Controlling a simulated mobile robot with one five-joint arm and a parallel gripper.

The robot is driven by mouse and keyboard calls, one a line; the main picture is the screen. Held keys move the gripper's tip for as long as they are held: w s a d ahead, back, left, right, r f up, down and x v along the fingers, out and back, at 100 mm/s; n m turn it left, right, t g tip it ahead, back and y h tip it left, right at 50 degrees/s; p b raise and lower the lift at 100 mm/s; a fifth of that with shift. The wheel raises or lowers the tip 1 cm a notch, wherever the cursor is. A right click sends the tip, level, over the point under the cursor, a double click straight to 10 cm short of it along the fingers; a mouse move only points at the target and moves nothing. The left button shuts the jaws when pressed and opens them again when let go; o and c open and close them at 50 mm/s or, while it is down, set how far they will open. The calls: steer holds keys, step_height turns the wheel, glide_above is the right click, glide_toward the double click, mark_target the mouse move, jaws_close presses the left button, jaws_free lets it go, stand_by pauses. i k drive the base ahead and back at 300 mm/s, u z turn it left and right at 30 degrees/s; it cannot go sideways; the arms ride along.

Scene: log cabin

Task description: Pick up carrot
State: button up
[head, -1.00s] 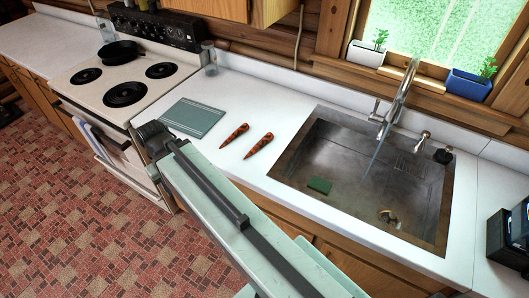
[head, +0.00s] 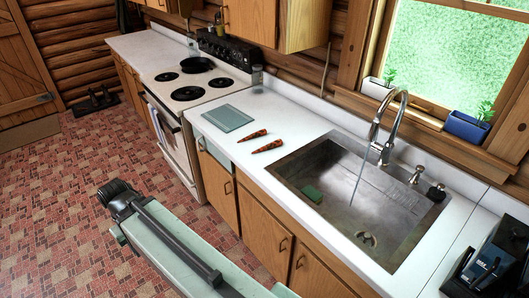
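Two orange-red carrots lie side by side on the white counter, left of the sink: one carrot (head: 252,136) is farther back, the other carrot (head: 268,146) nearer the sink. My arm reaches from the bottom of the head view toward the left, over the floor in front of the cabinets. Its far end, around my gripper (head: 116,196), is well apart from both carrots. The fingers are not clearly visible, so I cannot tell whether they are open or shut.
A grey-green cutting board (head: 227,118) lies left of the carrots. A stove (head: 190,90) with a black pan (head: 196,64) is beyond. A dark appliance (head: 490,255) stands at right.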

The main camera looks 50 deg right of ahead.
mark_target(279, 142)
steer(key=z, duration=0.15)
steer(key=i, duration=1.1)
steer(key=u, duration=0.2)
